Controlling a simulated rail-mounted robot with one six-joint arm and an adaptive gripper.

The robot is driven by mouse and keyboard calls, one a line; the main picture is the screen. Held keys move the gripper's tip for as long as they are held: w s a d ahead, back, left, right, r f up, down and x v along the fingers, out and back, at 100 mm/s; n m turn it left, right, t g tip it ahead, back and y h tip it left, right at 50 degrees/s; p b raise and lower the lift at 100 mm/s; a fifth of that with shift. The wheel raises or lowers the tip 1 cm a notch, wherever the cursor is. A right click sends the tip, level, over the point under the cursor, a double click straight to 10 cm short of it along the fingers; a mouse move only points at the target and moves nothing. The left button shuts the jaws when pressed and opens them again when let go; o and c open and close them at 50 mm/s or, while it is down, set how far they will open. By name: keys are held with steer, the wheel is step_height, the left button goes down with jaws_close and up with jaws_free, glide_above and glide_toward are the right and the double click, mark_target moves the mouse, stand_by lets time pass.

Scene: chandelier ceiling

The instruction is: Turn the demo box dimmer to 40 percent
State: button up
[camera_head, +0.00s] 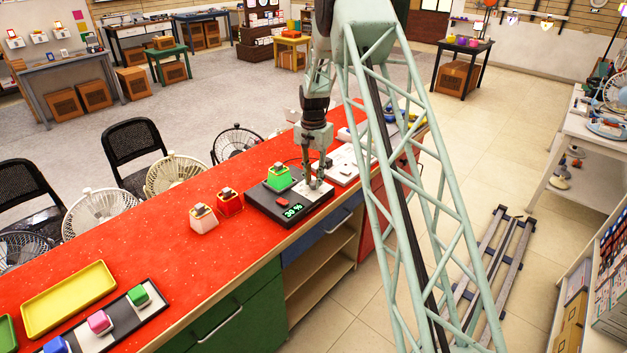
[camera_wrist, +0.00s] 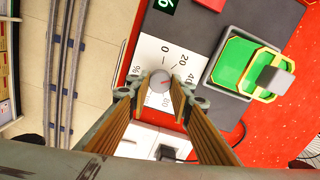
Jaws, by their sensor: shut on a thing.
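The demo box (camera_head: 262,205) is a dark box on the red counter, with a green lamp block (camera_head: 279,178) on top, a red button (camera_head: 282,199) and a green-digit display (camera_head: 292,211). The display seems to read 30 %, but the digits are small. In the wrist view, the grey round dimmer knob (camera_wrist: 161,80) sits on a white dial plate (camera_wrist: 150,52) marked 0, 20, 40 and 80. My gripper (camera_head: 314,185) points down at the box's right end. Its fingertips (camera_wrist: 165,92) are shut on the knob from both sides. The knob's pointer is hard to make out.
A white panel (camera_head: 345,162) lies just beyond my gripper. Fans and black chairs (camera_head: 134,150) line the counter's far side. A yellow tray (camera_head: 68,299) lies at the near left.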

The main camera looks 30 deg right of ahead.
mark_target(314, 182)
steer(key=shift+m, duration=1.2)
steer(key=o, duration=0.9)
steer(key=shift+r, duration=0.15)
step_height(314, 182, up, 12)
steer(key=shift+f, duration=0.15)
stand_by(0.5)
